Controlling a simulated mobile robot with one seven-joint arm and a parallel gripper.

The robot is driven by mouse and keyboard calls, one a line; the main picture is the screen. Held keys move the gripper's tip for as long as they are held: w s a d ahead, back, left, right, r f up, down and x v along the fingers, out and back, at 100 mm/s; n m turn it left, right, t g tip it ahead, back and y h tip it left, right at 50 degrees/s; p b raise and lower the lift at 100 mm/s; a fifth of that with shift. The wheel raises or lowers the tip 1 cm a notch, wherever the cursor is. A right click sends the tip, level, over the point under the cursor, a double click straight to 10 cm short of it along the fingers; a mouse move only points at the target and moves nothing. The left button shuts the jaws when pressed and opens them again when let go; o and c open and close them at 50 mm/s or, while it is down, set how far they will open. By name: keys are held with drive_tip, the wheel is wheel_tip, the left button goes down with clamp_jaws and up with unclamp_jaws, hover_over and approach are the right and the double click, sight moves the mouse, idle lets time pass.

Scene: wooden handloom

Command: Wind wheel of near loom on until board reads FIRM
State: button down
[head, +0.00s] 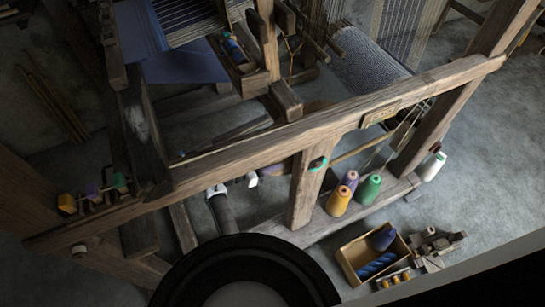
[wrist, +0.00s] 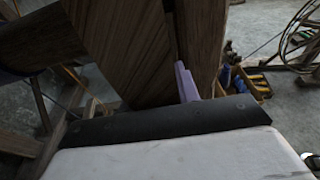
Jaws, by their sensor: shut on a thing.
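A small plate-like board (head: 381,115) with lettering sits on the long front beam of the near loom (head: 240,150). Its lettering is too small to read. My gripper (head: 272,169) is just under that beam, left of the middle post, and mostly hidden by it. In the wrist view a pale purple finger (wrist: 186,82) shows beside dark wooden timbers. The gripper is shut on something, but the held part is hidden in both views. I cannot clearly make out the wheel in either view.
Coloured thread cones (head: 339,200) stand on the lower rail right of the post (head: 304,190). An open wooden box (head: 352,277) with dark blue yarn lies on the floor. Small spools (head: 67,203) sit at the beam's left end.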

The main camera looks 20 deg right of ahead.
idle(0.3)
drive_tip(key=c, duration=1)
unclamp_jaws()
